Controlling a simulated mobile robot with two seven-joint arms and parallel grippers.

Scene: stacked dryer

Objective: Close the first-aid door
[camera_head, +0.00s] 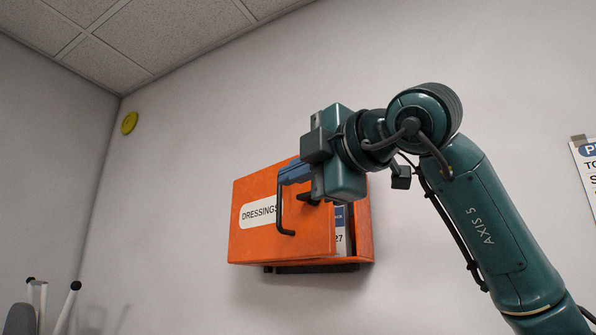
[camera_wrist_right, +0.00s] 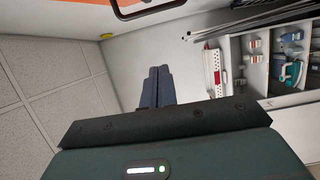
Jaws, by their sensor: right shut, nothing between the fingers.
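The orange first-aid box (camera_head: 365,232) hangs on the wall in the head view. Its door (camera_head: 262,190), labelled DRESSINGS, stands partly open, with a gap along its right side. White contents show through the gap. A dark bar handle (camera_head: 281,215) is on the door's right part. My right gripper (camera_head: 291,173) is in front of the door's upper right, close to the handle's top; I cannot tell whether they touch. Its blue fingers (camera_wrist_right: 155,88) are together and empty in the wrist view. The orange door edge and handle (camera_wrist_right: 150,9) show at that view's top. My left gripper is out of view.
A sign (camera_head: 586,165) is at the right edge. White posts with dark tips (camera_head: 68,305) stand at the lower left. The wrist view shows a stocked shelf (camera_wrist_right: 255,65).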

